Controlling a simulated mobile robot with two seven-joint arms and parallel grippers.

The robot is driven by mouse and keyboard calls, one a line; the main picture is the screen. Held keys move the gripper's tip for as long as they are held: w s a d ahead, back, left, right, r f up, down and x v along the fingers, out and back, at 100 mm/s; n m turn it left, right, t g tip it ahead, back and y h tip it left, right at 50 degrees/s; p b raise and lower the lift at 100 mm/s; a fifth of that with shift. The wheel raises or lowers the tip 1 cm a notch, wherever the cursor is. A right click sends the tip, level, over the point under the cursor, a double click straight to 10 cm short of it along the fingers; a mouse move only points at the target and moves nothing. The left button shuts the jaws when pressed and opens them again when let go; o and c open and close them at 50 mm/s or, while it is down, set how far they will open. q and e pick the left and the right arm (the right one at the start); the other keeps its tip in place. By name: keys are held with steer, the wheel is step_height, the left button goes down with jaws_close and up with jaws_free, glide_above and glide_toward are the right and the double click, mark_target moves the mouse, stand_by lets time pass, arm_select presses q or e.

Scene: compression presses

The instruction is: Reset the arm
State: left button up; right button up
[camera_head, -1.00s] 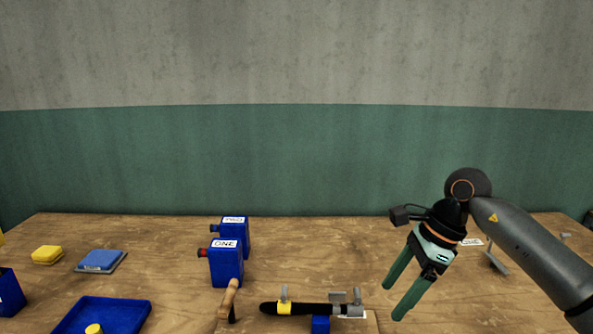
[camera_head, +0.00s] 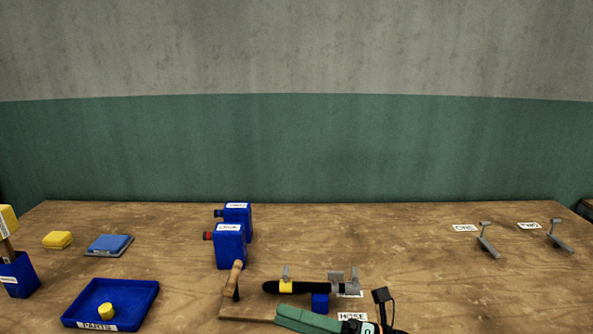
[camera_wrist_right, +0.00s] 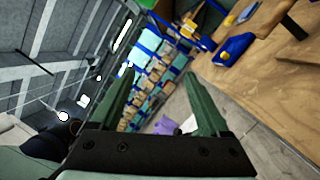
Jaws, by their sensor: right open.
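My right gripper (camera_head: 300,318) is low at the bottom edge of the head view, in front of the press fixture, with its green fingers pointing left. In the right wrist view the gripper (camera_wrist_right: 160,75) has its two green fingers spread apart with nothing between them. Most of the right arm is below the head view. My left gripper is not in view. The black hose (camera_head: 312,287) with a yellow band lies across a blue block (camera_head: 320,301), behind my right gripper. A wooden handle (camera_head: 233,280) stands at its left end.
Two blue boxes (camera_head: 229,246) stand behind the handle. A blue parts tray (camera_head: 142,291) holds a yellow cylinder (camera_head: 107,311). A blue pad (camera_head: 110,243), a yellow block (camera_head: 57,239) and a blue holder (camera_head: 20,277) are at left. Two grey stands (camera_head: 487,240) are at right; the table between is clear.

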steer(key=d+f+m+t+h, duration=0.55)
steer(key=f+m, duration=0.25)
steer(key=m, duration=0.5)
steer(key=d+f+m+t+h, duration=0.5)
steer(key=f+m+t+h, duration=0.2)
steer(key=m, duration=0.6)
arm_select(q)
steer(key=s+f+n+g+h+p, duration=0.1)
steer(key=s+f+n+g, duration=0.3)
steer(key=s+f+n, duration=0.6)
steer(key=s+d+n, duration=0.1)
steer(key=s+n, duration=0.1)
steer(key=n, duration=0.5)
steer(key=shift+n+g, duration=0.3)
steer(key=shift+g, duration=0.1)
arm_select(e)
steer(key=s+d+f+m+g+h, duration=0.2)
steer(key=s+f+m, duration=0.3)
steer(key=s+f, duration=0.3)
steer(key=s+d+f+m+g+h, duration=0.3)
steer(key=s+d+f+m+g, duration=0.1)
steer(key=s+f, duration=0.5)
steer(key=shift+s+d+f+m+g, duration=0.2)
steer(key=shift+s+d+m+g, duration=0.15)
steer(key=shift+m+g, duration=0.55)
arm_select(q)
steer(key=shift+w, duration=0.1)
arm_select(e)
steer(key=shift+w+t, duration=0.1)
steer(key=shift+t, duration=0.25)
